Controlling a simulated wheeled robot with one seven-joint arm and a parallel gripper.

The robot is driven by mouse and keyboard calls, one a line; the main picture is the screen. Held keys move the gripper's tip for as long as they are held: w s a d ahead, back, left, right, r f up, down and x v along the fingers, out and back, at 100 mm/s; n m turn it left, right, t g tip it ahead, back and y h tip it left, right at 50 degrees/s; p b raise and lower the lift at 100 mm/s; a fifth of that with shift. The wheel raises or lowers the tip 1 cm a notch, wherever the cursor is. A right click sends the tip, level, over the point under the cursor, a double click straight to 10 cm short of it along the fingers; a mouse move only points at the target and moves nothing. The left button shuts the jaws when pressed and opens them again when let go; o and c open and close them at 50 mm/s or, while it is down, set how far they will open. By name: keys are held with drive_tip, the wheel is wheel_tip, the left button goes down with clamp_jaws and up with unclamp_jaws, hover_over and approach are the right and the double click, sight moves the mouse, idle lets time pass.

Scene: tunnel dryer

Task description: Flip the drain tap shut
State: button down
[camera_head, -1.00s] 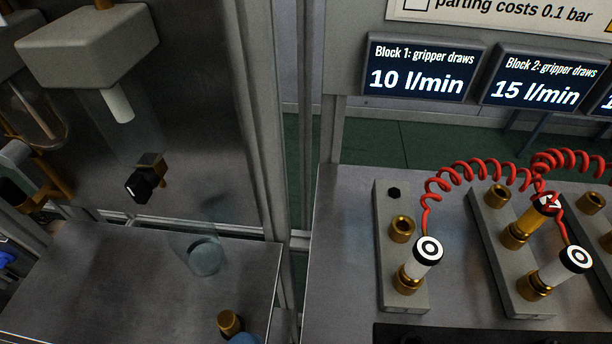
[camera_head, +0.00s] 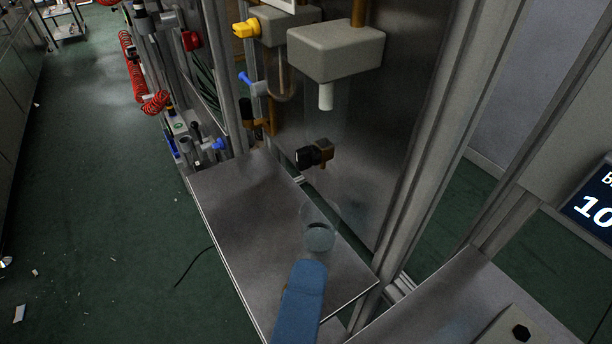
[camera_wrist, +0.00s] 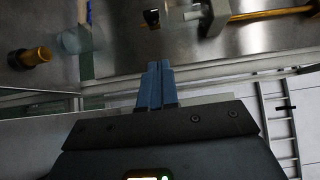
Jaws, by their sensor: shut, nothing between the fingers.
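A small brass tap with a black handle (camera_head: 314,153), which looks like the drain tap, sits below a grey block (camera_head: 336,52) with a white tube. Its handle points left, towards the camera. In the wrist view its black handle (camera_wrist: 151,17) shows at the top, ahead of my fingers. A clear glass cup (camera_head: 319,238) stands on the metal shelf (camera_head: 232,205) below the tap. My gripper (camera_head: 309,268) has blue fingers, shut and empty, in front of the cup and apart from the tap. The wrist view also shows the shut fingers (camera_wrist: 158,67).
A yellow handle (camera_head: 246,28) and a blue handle (camera_head: 247,79) are at the back left of the tap. A metal upright (camera_head: 437,130) stands to the right. A brass fitting (camera_wrist: 32,57) is at the left in the wrist view. Open green floor lies left of the shelf.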

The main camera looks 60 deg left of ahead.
drive_tip(key=b+x, duration=0.1)
drive_tip(key=x, duration=0.1)
drive_tip(key=p, duration=0.3)
approach(310, 155)
drive_tip(key=x, duration=0.5)
drive_tip(key=shift+w+d+r, duration=0.15)
drive_tip(key=shift+w+d, duration=0.05)
drive_tip(key=shift+w, duration=0.2)
drive_tip(key=shift+a, duration=0.55)
